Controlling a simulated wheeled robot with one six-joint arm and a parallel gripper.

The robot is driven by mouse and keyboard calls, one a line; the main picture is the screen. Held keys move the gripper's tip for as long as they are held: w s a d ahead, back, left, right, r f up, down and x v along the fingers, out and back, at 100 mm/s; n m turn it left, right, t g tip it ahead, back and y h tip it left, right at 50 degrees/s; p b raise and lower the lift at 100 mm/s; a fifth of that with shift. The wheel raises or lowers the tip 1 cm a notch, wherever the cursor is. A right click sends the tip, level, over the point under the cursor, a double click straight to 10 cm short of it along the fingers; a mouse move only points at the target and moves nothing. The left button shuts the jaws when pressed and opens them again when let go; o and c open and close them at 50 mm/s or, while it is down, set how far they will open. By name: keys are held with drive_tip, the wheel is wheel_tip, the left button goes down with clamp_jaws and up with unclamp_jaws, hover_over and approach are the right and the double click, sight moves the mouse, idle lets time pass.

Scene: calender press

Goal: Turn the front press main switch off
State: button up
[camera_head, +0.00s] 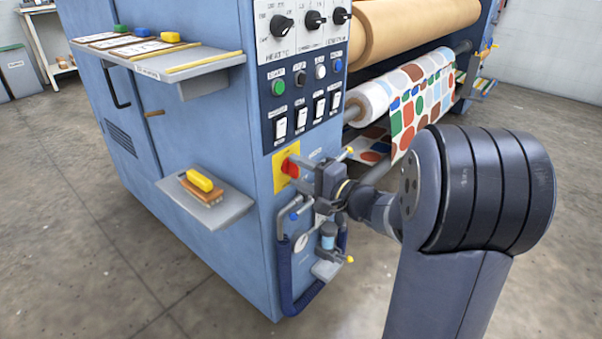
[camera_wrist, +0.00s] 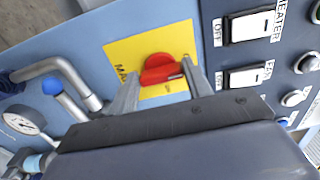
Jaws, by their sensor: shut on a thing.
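The main switch is a red rotary handle (camera_head: 289,167) on a yellow plate (camera_head: 280,177), low on the front panel of the blue press (camera_head: 262,205). In the wrist view the red handle (camera_wrist: 162,70) sits on the yellow plate (camera_wrist: 125,55), whose lettering is partly hidden. My gripper (camera_wrist: 160,85) has a finger on each side of the handle and is shut on it. In the head view my gripper (camera_head: 305,169) reaches the switch from the right. The handle's exact pointer position is hard to read.
White rocker switches (camera_head: 281,127) and round buttons (camera_head: 279,87) sit above the plate. A gauge (camera_head: 301,242) with pipes and a blue hose (camera_head: 287,280) is just below. A shelf (camera_head: 225,208) with a yellow-handled brush juts out left. A patterned roll (camera_head: 410,100) lies behind my arm.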

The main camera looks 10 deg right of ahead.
drive_tip(key=shift+c, duration=0.2)
drive_tip(key=o, duration=1)
drive_tip(key=p+v, duration=0.2)
drive_tip(key=v, duration=0.9)
drive_tip(key=shift+p, duration=0.35)
drive_tip(key=shift+w+a, duration=0.1)
drive_tip(key=b+x, duration=0.2)
drive_tip(key=x, duration=0.8)
drive_tip(key=shift+f+b, duration=0.1)
drive_tip(key=shift+b, duration=0.25)
drive_tip(key=shift+w+a, duration=0.2)
drive_tip(key=shift+w, duration=0.1)
